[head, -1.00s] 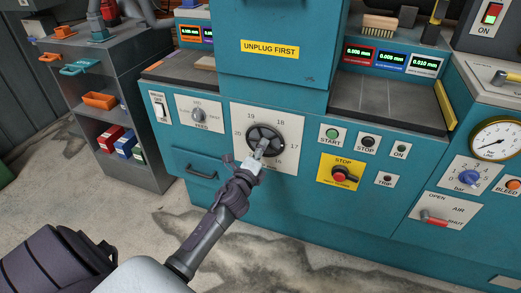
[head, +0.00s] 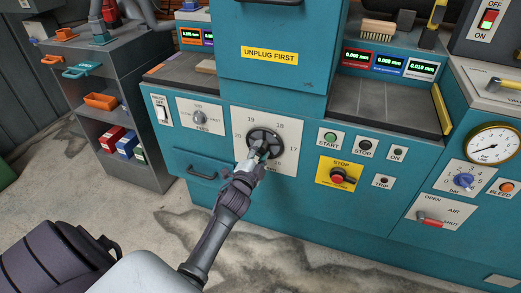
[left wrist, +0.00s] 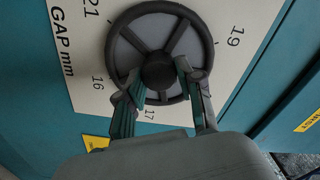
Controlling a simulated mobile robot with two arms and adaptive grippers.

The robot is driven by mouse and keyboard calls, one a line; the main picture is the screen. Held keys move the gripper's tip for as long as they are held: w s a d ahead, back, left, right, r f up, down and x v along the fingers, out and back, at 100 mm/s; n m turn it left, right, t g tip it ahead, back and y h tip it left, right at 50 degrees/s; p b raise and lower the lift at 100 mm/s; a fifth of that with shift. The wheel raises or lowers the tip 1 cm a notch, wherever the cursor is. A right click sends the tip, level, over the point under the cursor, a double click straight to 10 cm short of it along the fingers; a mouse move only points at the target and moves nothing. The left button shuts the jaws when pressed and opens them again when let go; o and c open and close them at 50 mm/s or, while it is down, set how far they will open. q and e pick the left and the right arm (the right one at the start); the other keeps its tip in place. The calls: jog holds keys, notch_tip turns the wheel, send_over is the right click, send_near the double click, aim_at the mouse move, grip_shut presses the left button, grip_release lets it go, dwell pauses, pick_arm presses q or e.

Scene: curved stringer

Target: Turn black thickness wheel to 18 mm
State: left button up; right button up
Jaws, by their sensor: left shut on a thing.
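The black thickness wheel (head: 264,136) is on a white dial plate on the teal machine, with numbers around it in the head view. It also shows in the left wrist view (left wrist: 117,45), with a round hub and several spokes. The plate (left wrist: 87,70) reads "GAP mm", with 21, 19, 17 and 16 legible; 18 is not visible there. My left gripper (head: 261,154) reaches the wheel from below. In the left wrist view its fingers (left wrist: 159,75) straddle the hub area, shut on the wheel. I cannot tell which number the wheel is set to. My right gripper is not in view.
A feed knob (head: 199,117) is left of the dial. Start and stop buttons and a red emergency knob (head: 337,175) are on its right. A drawer handle (head: 202,174) sticks out below left. The floor in front is clear.

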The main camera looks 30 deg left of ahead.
pick_arm(q)
jog(key=shift+f+n, duration=0.1)
jog(key=shift+n, duration=0.5)
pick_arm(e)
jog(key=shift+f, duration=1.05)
pick_arm(q)
jog(key=o, duration=1.2)
jog(key=shift+c, duration=0.2)
jog(key=v, duration=1.2)
jog(key=shift+s, duration=0.1)
